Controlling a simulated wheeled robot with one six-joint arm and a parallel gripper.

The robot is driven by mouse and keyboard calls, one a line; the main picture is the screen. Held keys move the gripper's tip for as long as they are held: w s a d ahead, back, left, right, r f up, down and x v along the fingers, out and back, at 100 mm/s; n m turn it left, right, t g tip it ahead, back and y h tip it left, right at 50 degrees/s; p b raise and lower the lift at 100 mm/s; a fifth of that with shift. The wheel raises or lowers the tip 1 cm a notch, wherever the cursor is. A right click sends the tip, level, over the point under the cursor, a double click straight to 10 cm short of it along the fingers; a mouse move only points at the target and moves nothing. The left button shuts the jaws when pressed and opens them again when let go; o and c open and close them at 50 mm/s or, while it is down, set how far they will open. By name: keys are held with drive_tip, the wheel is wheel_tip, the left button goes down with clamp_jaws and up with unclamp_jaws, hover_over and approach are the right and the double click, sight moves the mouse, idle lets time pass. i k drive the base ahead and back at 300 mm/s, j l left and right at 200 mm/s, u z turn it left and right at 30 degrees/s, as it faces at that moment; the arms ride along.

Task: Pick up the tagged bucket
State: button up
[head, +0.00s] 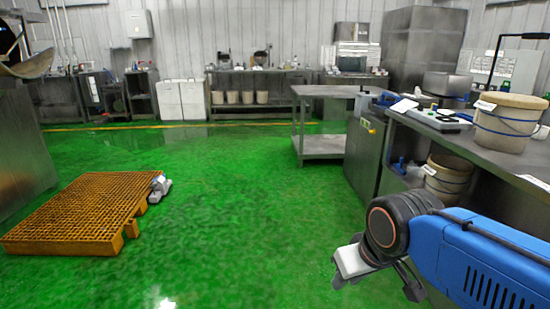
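A beige bucket (505,132) with a dark band stands upright on the steel counter (455,142) at the right. My gripper (350,265), at the end of my blue arm, hangs over the green floor, left of the counter and apart from both buckets. Its fingers are too unclear to tell open from shut.
A flat device (432,117) and a white card lie on the counter. A steel cart (322,147) stands beyond it. An orange grated platform (75,215) lies on the floor at left. Several buckets stand under the back bench.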

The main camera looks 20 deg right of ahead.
sight(506, 123)
drive_tip(key=i+z, duration=0.75)
drive_tip(key=i+j+z, duration=0.6)
drive_tip(key=i+z, duration=0.2)
